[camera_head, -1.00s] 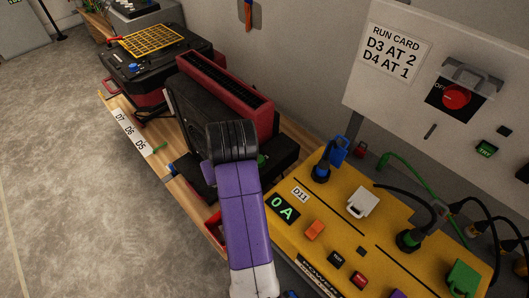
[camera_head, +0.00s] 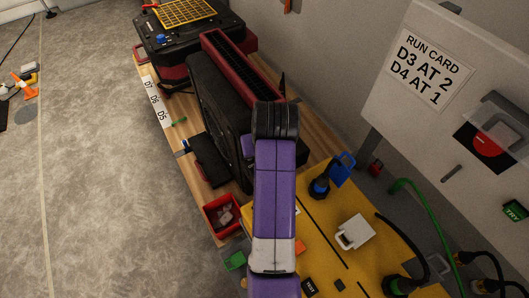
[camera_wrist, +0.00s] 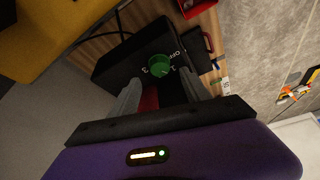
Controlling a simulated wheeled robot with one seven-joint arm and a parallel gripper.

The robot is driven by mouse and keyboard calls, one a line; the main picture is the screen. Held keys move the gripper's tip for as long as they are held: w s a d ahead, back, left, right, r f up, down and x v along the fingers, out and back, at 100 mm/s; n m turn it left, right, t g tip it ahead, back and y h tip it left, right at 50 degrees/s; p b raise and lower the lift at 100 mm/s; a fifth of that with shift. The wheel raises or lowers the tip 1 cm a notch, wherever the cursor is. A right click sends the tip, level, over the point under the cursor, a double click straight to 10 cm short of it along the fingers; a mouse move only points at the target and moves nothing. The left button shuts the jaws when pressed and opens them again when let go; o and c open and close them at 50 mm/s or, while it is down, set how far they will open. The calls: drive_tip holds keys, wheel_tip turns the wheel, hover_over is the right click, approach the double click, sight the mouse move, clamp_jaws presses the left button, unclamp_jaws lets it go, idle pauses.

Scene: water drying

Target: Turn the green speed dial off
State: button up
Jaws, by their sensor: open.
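The green speed dial (camera_wrist: 159,66) shows in the wrist view on the end of a black housing (camera_wrist: 125,62), with "OFF", "1" and "3" marked around it. I cannot tell which mark it points to. My gripper (camera_wrist: 161,84) is open, with one grey finger on each side of the dial in the picture. The dial lies beyond the fingers, and I see no contact. In the head view my purple arm reaches toward the black and red machine (camera_head: 222,85); the gripper and the dial are hidden there.
The yellow power box (camera_head: 315,255) with plugs and cables stands close on the right of my arm. A red bin (camera_head: 222,213) sits at the bench's front edge. A run card (camera_head: 432,68) reads D3 AT 2, D4 AT 1. The floor (camera_head: 95,190) on the left is mostly clear.

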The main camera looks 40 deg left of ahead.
drive_tip(key=shift+x, duration=2.55)
clamp_jaws()
